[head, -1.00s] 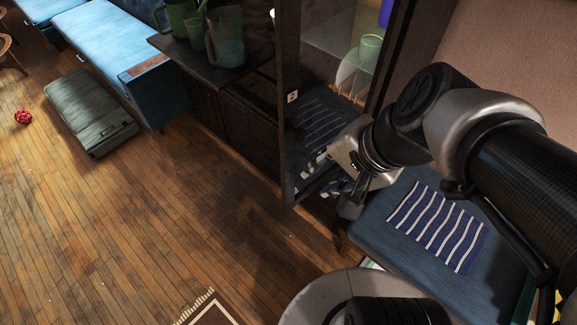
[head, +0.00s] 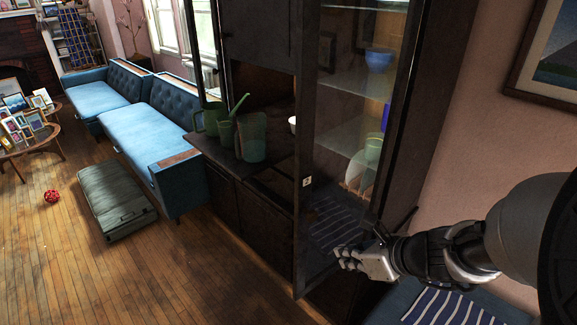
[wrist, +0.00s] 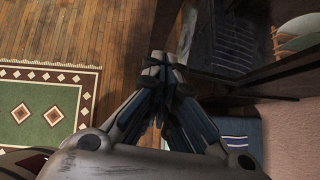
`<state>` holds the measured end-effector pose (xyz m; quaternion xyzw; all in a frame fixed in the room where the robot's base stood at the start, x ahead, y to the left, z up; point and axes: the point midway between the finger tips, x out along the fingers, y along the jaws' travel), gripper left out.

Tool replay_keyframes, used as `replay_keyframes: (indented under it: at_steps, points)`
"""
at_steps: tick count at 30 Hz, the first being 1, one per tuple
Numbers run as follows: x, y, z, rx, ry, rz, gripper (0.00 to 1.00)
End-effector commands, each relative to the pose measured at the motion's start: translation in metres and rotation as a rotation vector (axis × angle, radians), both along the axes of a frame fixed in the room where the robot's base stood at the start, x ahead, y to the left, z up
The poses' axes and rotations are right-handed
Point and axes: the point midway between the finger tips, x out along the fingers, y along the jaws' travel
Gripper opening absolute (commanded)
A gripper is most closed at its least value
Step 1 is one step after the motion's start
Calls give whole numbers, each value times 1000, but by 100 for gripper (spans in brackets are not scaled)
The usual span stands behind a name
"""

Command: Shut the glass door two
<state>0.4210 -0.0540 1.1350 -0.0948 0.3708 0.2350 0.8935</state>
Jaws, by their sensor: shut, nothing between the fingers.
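The glass door (head: 306,225) is a tall dark frame with a small white number tag on its left stile, on the right part of the dark cabinet. How far it stands open is hard to tell. My gripper (head: 345,257) is shut and empty, by the lower part of the door's glass. Whether it touches the door I cannot tell. In the wrist view my closed fingers (wrist: 160,65) point away over the floor, with dark cabinet parts just right of them.
Green jugs (head: 251,137) stand on the cabinet counter. A blue bench with a striped cloth (head: 447,309) lies below my arm.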

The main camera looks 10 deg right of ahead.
Motion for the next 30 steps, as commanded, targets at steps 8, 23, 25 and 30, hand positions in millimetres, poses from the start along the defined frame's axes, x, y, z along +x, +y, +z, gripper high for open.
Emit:
replay_keyframes:
  at_steps: [8, 23, 25, 30]
  points:
    - [29, 20, -40, -2, 1, 9, 0]
    - [88, 53, -67, -4, -2, 9, 0]
    - [91, 54, -67, -4, -1, 8, 0]
    - [93, 55, -67, -3, -2, 8, 0]
